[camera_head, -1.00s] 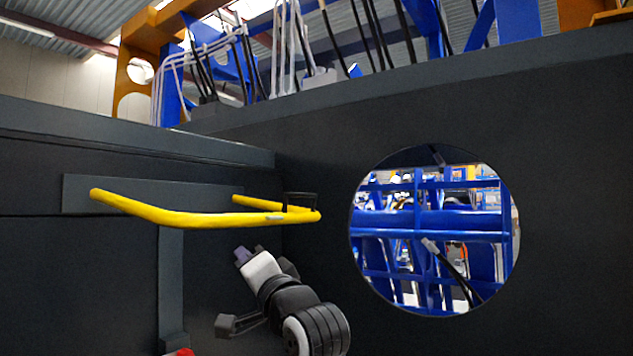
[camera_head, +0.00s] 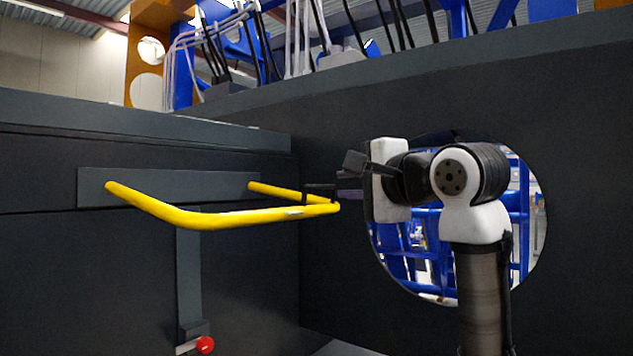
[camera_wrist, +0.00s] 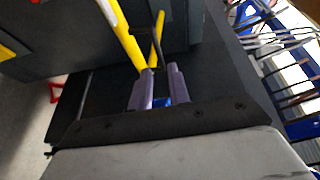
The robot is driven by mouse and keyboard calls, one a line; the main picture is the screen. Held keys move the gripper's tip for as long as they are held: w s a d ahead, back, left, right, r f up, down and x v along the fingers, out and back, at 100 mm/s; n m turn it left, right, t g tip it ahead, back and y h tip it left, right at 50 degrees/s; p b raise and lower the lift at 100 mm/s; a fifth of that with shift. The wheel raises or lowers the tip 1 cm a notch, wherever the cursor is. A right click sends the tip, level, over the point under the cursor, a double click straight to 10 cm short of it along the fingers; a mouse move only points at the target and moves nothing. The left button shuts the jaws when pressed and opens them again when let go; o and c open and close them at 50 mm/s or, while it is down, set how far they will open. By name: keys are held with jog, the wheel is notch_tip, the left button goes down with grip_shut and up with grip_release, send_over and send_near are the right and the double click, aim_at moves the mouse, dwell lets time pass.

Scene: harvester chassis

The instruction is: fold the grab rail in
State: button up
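The yellow grab rail (camera_head: 215,218) sticks out from a dark mounting plate (camera_head: 165,186) on the left panel, as a bent bar. A small black piece (camera_head: 319,188) sits near its right end. My gripper (camera_head: 342,189) is at the right of that end, with its fingers pointing left toward it. In the wrist view the two purple-grey fingers (camera_wrist: 160,75) stand apart with a gap between them. The rail (camera_wrist: 128,38) runs down to just past the fingertips, close to the left one. I cannot tell whether they touch.
A red ball knob (camera_head: 205,344) sits at the foot of a vertical bar (camera_head: 190,265) below the rail. A dark wall (camera_head: 590,180) with a round opening stands behind my arm. Hoses and blue frames are above it.

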aim_at(323, 186)
jog(key=p+x, duration=0.3)
jog(key=x, duration=0.8)
jog(key=shift+p, duration=0.35)
jog(key=shift+d, duration=0.1)
grip_shut()
